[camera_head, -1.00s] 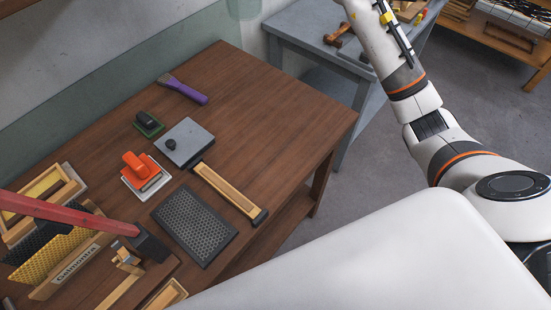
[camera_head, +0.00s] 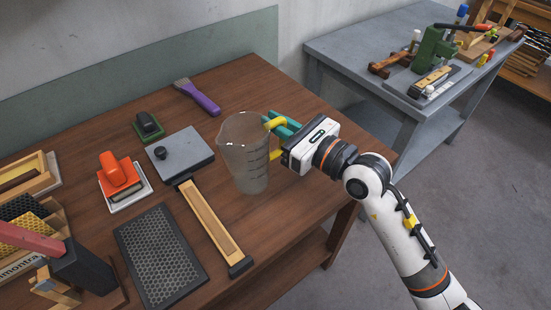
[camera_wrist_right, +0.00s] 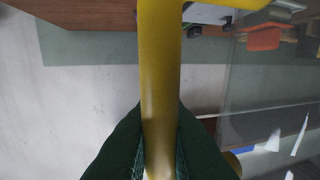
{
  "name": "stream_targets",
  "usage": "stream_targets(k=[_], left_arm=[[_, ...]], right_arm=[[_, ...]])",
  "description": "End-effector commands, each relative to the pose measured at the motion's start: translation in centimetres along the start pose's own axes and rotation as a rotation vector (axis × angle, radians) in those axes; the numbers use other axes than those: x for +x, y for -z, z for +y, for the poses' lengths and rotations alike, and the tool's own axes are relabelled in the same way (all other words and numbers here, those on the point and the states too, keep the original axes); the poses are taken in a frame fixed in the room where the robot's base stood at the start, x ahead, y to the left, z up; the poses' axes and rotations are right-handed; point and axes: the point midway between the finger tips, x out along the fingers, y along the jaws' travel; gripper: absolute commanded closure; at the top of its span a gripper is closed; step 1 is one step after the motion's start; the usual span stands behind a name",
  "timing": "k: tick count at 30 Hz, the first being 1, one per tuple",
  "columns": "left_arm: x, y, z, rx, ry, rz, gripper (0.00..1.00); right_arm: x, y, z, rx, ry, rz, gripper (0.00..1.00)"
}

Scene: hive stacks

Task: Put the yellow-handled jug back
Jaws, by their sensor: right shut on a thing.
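The jug (camera_head: 246,160) is clear, with dark measuring marks and a yellow handle (camera_head: 276,123). It is upright over the right part of the brown table; I cannot tell whether its base touches the wood. My right gripper (camera_head: 283,128) comes from the right, its green fingers shut on the handle. In the right wrist view the yellow handle (camera_wrist_right: 160,80) runs between the dark green fingers (camera_wrist_right: 160,140), with the clear jug wall (camera_wrist_right: 262,85) on the right. My left gripper is not in view.
The brown table (camera_head: 280,215) also holds a wooden-framed bar (camera_head: 212,222), a perforated dark panel (camera_head: 160,255), a grey lidded box (camera_head: 180,155), an orange-handled tool (camera_head: 118,172) and a purple-handled brush (camera_head: 198,98). A grey table (camera_head: 340,50) with tools stands behind right.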

Motion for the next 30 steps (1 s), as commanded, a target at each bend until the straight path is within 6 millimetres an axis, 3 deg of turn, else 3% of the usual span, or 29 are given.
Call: stream_targets(k=[12,25,26,30], left_arm=[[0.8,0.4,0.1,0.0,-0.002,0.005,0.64],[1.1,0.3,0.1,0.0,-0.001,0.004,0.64],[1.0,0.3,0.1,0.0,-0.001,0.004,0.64],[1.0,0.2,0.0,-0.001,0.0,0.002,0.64]], right_arm=[[0.0,-5.3,0.1,0.0,0.0,-0.002,1.0],[0.0,-6.1,0.1,0.001,-0.001,0.001,1.0],[0.0,-6.0,0.1,0.001,-0.001,0.001,0.84],[0.0,-6.0,0.1,0.0,-0.001,0.0,0.66]])
